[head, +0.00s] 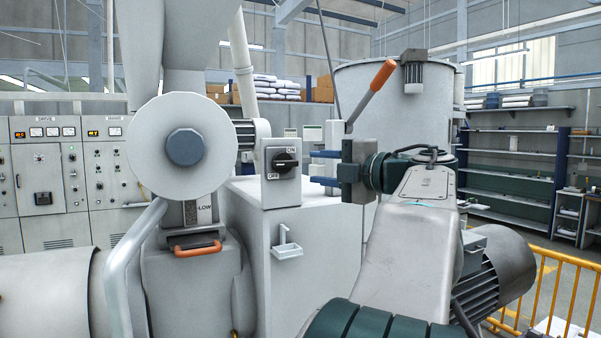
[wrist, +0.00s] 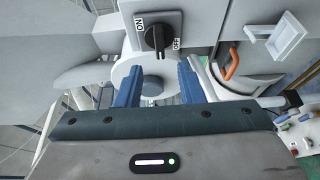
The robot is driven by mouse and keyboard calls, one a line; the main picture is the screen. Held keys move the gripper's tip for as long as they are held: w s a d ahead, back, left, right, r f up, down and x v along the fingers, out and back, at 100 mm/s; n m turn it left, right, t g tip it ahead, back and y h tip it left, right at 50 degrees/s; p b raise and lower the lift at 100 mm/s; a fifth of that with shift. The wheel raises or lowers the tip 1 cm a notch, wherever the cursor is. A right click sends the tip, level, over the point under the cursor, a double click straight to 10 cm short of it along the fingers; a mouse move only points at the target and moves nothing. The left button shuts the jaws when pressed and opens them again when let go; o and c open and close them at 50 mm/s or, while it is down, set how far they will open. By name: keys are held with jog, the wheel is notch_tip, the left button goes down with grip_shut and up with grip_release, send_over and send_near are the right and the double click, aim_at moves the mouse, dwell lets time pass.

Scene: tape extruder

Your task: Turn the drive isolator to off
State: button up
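The drive isolator is a light grey box (head: 282,190) with a black rotary knob (head: 286,162), left of my gripper in the head view. ON is printed at its upper right and OFF at its lower left. The knob's grip lies about level in the head view; I cannot tell which end is its pointer. In the wrist view the knob (wrist: 158,38) shows just beyond the fingertips. My gripper (head: 317,167) has two blue fingers, one above the other, spread apart with nothing between them. The fingers also show in the wrist view (wrist: 160,70), apart from the knob.
A large round white disc (head: 181,150) stands left of the isolator. An orange-handled lever (head: 371,90) rises behind my gripper. A small white tray (head: 286,243) sticks out below the isolator. An orange handle (head: 197,249) is at lower left. Yellow railing (head: 545,290) stands at right.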

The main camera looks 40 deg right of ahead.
jog(key=s, duration=0.3)
jog(key=s+d, duration=0.1)
jog(key=s, duration=0.1)
jog(key=shift+s+b, duration=0.3)
jog(key=shift+b, duration=0.05)
